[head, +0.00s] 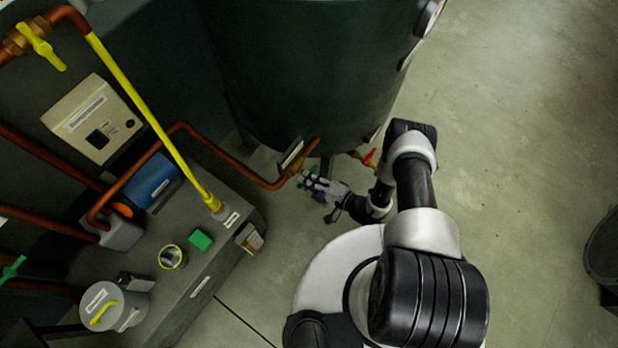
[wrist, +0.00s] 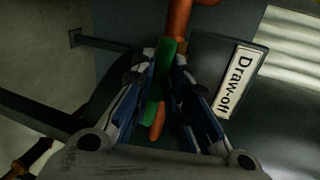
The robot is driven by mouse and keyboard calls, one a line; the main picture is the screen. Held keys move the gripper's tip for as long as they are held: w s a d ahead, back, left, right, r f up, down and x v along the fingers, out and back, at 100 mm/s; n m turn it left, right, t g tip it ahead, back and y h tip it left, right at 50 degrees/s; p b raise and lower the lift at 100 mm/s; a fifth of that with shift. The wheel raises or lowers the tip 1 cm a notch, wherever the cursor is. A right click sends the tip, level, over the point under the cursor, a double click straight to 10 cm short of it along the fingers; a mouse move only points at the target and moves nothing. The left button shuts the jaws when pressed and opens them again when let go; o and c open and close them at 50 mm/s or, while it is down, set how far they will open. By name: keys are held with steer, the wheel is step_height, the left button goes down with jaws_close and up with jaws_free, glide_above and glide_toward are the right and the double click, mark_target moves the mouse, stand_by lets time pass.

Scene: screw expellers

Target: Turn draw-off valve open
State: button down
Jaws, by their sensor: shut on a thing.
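The draw-off valve has a green lever handle (wrist: 161,85), seen in the wrist view between my fingers. A copper pipe (wrist: 179,20) runs up from it. A white label reading "Draw-off" (wrist: 234,82) is on a plate just right of it. My gripper (wrist: 164,78) is shut on the green handle, with one finger on each side. In the head view my gripper (head: 306,178) is at the end of the copper pipe (head: 262,183), below the dark tank (head: 310,75). The valve body is mostly hidden by the fingers.
A red-handled valve (head: 370,157) sits at the tank's base, close to my arm. A grey bench (head: 190,290) with a green block (head: 200,240), a can and a yellow-handled pot (head: 104,308) stands at left. Open floor lies at right, with a dark bin (head: 604,250) at the edge.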

steer(key=shift+s+f+n, duration=0.15)
steer(key=shift+f+n, duration=0.1)
steer(key=shift+n, duration=0.05)
stand_by(0.5)
steer(key=c, duration=1.6)
jaws_free()
steer(key=shift+r, duration=0.1)
steer(key=v, duration=1.2)
steer(key=shift+a, duration=0.1)
